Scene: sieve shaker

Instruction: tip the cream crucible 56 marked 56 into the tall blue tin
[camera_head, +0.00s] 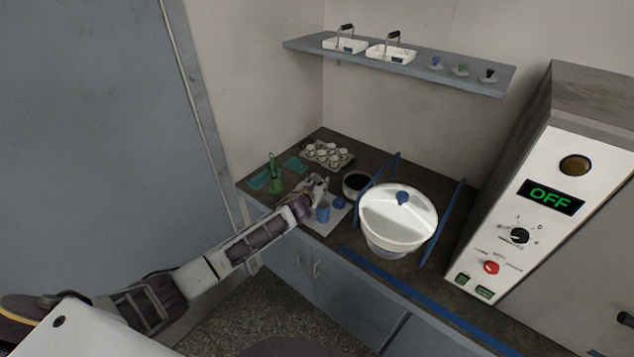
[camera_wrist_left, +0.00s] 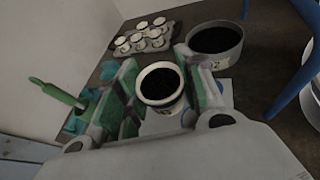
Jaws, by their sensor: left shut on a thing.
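My left gripper (camera_wrist_left: 160,95) is shut on a small cream crucible (camera_wrist_left: 159,101) with dark contents, seen between its fingers in the left wrist view. The crucible looks roughly upright; I cannot read its mark. In the head view my left gripper (camera_head: 317,187) is over the counter, just above the tall blue tin (camera_head: 323,213). My right gripper is not in view.
A tray of several crucibles (camera_head: 327,154) stands behind. A dark-filled pan (camera_head: 355,183) and a white lidded sieve bowl (camera_head: 397,218) between blue rods stand to the right. A green brush holder (camera_head: 275,181) is left. A blue lid (camera_head: 339,203) lies beside the tin.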

